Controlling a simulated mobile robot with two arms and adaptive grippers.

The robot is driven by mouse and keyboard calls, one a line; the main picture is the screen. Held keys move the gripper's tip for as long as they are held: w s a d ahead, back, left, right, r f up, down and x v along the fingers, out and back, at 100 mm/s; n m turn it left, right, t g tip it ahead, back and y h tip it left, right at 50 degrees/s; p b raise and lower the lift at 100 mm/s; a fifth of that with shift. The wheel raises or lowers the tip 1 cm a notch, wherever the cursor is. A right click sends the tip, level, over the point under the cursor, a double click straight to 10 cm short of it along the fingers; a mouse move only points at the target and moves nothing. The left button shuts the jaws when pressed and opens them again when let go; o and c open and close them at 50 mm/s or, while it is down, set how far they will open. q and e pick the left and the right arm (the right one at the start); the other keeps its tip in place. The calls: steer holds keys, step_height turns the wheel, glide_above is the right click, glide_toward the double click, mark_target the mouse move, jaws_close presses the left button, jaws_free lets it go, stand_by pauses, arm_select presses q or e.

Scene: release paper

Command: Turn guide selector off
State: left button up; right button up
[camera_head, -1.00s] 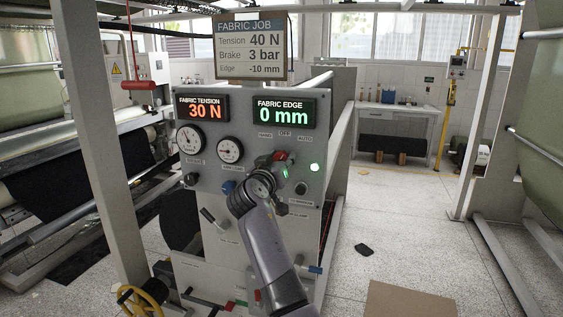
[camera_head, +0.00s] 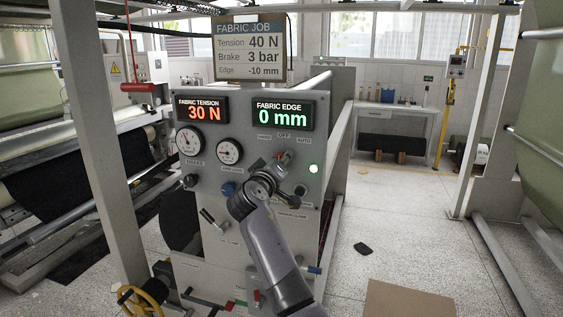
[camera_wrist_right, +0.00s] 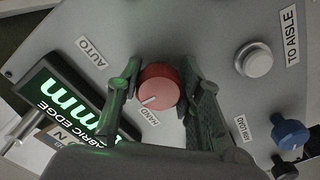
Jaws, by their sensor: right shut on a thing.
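The guide selector is a round red knob (camera_wrist_right: 158,86) with a white pointer line, on the grey control panel (camera_head: 196,108). In the right wrist view its pointer is toward the HAND label (camera_wrist_right: 150,115); the AUTO label (camera_wrist_right: 91,54) is farther up left. The OFF label (camera_head: 284,135) shows in the head view, between HAND and AUTO. My right gripper (camera_wrist_right: 160,78) is shut on the knob, one finger at each side. In the head view my right gripper (camera_head: 279,167) largely covers the knob. My left gripper is not in view.
The fabric edge display (camera_head: 283,115) reads 0 mm and the tension display (camera_head: 201,108) reads 30 N. A blue knob (camera_head: 228,188) and two gauges are to the left. A job board (camera_head: 250,48) stands above.

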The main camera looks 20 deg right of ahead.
steer(key=shift+r, duration=0.1)
steer(key=o, duration=1.1)
steer(key=shift+a, duration=0.15)
steer(key=shift+o, duration=0.4)
steer(key=v, duration=0.7)
steer(key=shift+s, duration=0.2)
